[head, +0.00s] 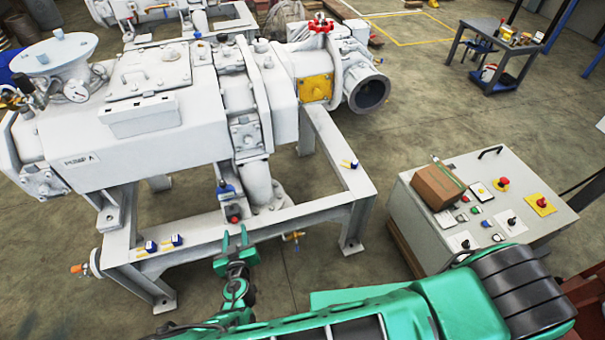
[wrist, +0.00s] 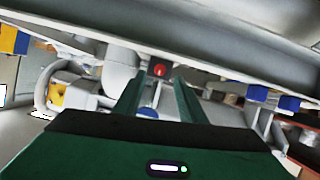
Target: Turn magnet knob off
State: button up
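A small dark block with a red round knob (head: 233,212) sits on the front rail of the white pump frame, below a blue piece. I take it to be the magnet knob. In the wrist view the red knob (wrist: 159,70) shows between the fingertips, on a dark square face. My gripper (head: 235,234) is green, with its two fingers apart and nothing held between them. In the wrist view the fingers (wrist: 158,79) point toward the knob and frame it. I cannot tell the exact gap between fingertips and knob. The knob's on/off marking is too small to read.
The pump frame's rail (head: 205,232) runs alongside the gripper. Blue-and-yellow pieces (head: 176,240) sit on it to the left. The white pump (head: 150,130) stands above. A control panel (head: 470,215) with a cardboard box (head: 436,187) stands to the right.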

jog(key=v, duration=0.6)
jog(key=w+d+r+m+g+h, duration=0.1)
jog(key=w+d+r+m+h, duration=0.1)
jog(key=d, duration=0.5)
jog(key=w+d+r+m+g+h, duration=0.2)
jog(key=w+d+r+h, duration=0.1)
jog(key=w+d+r, duration=0.4)
jog(key=w+d+r+m+g+h, duration=0.2)
jog(key=w+d+r+h, duration=0.1)
jog(key=w+d+r, duration=0.2)
jog(key=shift+d+r+m+h, duration=0.3)
jog(key=shift+d+r+m, duration=0.1)
jog(key=shift+d+r, duration=1.05)
jog(key=shift+w+d+f, duration=0.1)
jog(key=shift+d+f, duration=0.05)
